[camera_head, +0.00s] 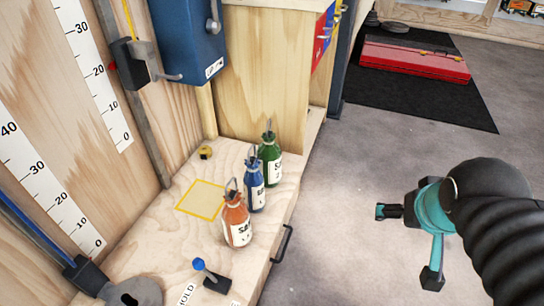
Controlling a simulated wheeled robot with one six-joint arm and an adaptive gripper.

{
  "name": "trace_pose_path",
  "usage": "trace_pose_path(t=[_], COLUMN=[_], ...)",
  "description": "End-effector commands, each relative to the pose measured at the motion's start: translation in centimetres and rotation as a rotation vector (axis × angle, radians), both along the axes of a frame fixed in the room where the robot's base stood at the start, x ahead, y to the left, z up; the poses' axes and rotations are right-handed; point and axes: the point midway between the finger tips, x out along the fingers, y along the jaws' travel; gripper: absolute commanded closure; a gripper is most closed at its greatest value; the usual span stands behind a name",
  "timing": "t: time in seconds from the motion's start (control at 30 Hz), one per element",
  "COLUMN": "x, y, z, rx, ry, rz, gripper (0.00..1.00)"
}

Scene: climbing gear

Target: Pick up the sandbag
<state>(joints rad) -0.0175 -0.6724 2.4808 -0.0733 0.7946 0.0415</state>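Three small sandbags with tied necks and metal loops stand upright in a row on the wooden bench (130,250). The orange sandbag (236,222) is nearest, the blue sandbag (254,190) is in the middle, and the green sandbag (270,160) is farthest. Each has a white label, partly turned away. My gripper (406,247) is at the right, over the grey floor, well apart from the bags. Its fingers are spread open with nothing between them. My dark arm hides part of the floor at lower right.
A yellow-outlined square (201,199) lies bare left of the bags. A blue-knobbed lever (212,277) stands in front. A black handle (282,244) sits on the bench edge. A blue box (190,40) hangs above; a red case (414,60) lies on a black mat.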

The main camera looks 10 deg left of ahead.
Motion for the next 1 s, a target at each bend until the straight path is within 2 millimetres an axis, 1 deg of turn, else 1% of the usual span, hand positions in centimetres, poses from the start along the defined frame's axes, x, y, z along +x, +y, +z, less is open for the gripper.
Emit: trace_pose_path(t=[0.03, 0.07, 0.13, 0.17, 0.2, 0.27, 0.3, 0.37, 0.4, 0.47, 0.5, 0.57, 0.6, 0.67, 0.7, 0.77, 0.8, 0.9, 1.0], x=[1.7, 2.9, 6.0, 7.4, 9.2, 11.9, 13.6, 16.0, 17.6, 19.7, 21.0, 22.7, 23.7, 25.0, 25.6, 26.2, 26.4, 26.5, 26.2], y=[-0.2, -0.2, -0.2, -0.1, 0.2, 0.9, 1.4, 2.6, 3.5, 5.1, 6.3, 8.3, 9.7, 12.1, 13.6, 15.9, 17.3, 20.4, 22.6], z=[-0.2, -0.3, -0.5, -0.6, -0.8, -1.2, -1.5, -2.1, -2.7, -3.6, -4.3, -5.6, -6.5, -8.0, -9.1, -10.6, -11.7, -13.9, -15.5], rx=[-0.023, -0.038, -0.073, -0.088, -0.104, -0.123, -0.131, -0.138, -0.138, -0.132, -0.124, -0.105, -0.088, -0.055, -0.030, 0.014, 0.044, 0.115, 0.174], ry=[-0.014, -0.029, -0.075, -0.096, -0.123, -0.163, -0.189, -0.227, -0.252, -0.285, -0.305, -0.333, -0.349, -0.368, -0.378, -0.390, -0.392, -0.395, -0.389], rz=[0.008, 0.012, 0.035, 0.048, 0.067, 0.104, 0.131, 0.177, 0.212, 0.268, 0.308, 0.372, 0.417, 0.485, 0.531, 0.598, 0.638, 0.727, 0.790], gripper=[0.00, 0.00, 0.00, 0.00, 0.00, 0.00, 0.00, 0.00, 0.00, 0.00, 0.00, 0.00, 0.00, 0.00, 0.00, 0.00, 0.00, 0.00, 0.00])
